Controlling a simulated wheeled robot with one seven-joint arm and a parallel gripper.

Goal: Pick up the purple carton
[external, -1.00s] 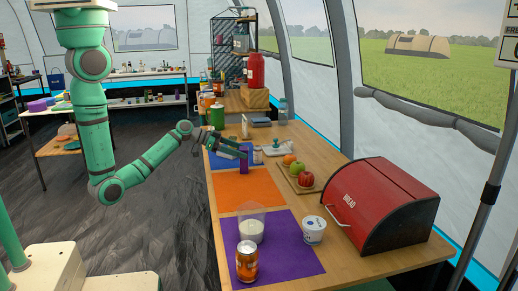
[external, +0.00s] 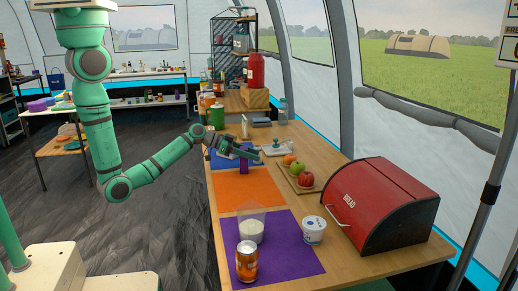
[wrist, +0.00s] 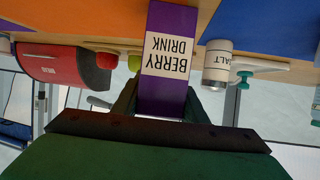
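The purple carton (wrist: 166,60) has a white label reading BERRY DRINK, seen upside down in the wrist view. In the external view the carton (external: 243,165) stands upright at the edge of the blue mat (external: 220,162), near the orange mat. My gripper (external: 250,152) is at the carton's upper part. In the wrist view the two dark fingers of my gripper (wrist: 163,100) lie on either side of the carton and look open. The carton hides part of the fingers, and contact is not clear.
A salt shaker (wrist: 217,65) stands close beside the carton. A board with fruit (external: 298,180) and a red bread box (external: 380,205) are to the right. The orange mat (external: 245,190) is clear.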

